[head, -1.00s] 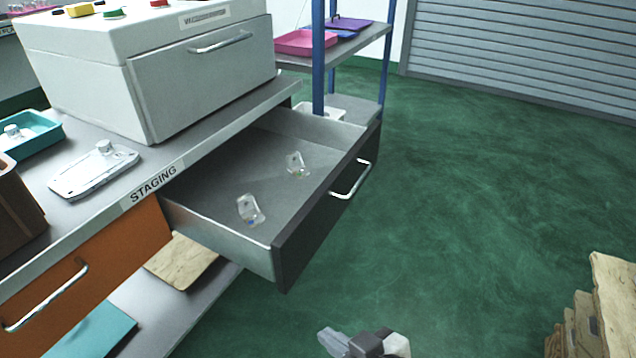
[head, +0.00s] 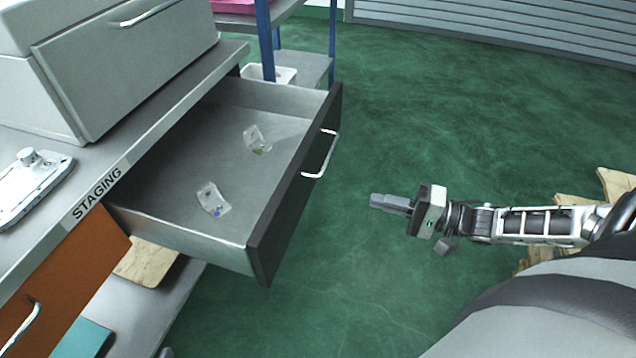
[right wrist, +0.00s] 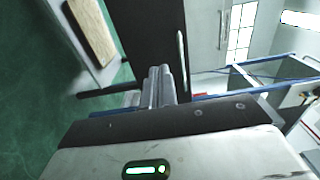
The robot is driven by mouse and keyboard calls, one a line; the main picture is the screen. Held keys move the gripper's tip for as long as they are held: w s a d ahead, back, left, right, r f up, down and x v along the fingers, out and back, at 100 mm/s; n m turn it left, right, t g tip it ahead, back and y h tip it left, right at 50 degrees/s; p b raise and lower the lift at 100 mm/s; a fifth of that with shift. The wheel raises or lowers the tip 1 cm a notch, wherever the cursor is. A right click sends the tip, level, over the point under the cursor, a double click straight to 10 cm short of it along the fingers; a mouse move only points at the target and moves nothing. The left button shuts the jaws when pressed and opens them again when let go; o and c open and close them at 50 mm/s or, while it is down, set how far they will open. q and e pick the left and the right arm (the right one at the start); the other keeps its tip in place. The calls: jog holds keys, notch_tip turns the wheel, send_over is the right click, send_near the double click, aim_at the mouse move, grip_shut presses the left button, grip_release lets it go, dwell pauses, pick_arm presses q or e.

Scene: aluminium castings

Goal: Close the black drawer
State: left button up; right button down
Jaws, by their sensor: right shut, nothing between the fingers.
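The black drawer (head: 293,212) is pulled far out from under the staging bench, its dark front facing right with a silver bar handle (head: 321,154). Two small clear parts lie in it, one nearer the front (head: 212,199) and one farther back (head: 256,139). My right gripper (head: 374,200) is shut and empty, to the right of the drawer front and apart from it. In the right wrist view the shut fingers (right wrist: 160,85) point towards the dark drawer front (right wrist: 150,35), with the handle (right wrist: 181,65) just right of them. My left gripper is not in view.
The staging bench (head: 150,125) carries a grey box (head: 130,60) and a white casting (head: 30,185). An orange drawer (head: 70,275) is left of the black one. A blue-posted shelf (head: 266,40) stands behind. Green floor is clear between drawer and arm.

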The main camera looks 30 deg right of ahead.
aim_at(303, 182)
jog(key=b+x, duration=0.1)
jog(key=x, duration=1.2)
jog(key=shift+w+a+r, duration=0.1)
jog(key=shift+w+a, duration=0.1)
jog(key=shift+w, duration=0.1)
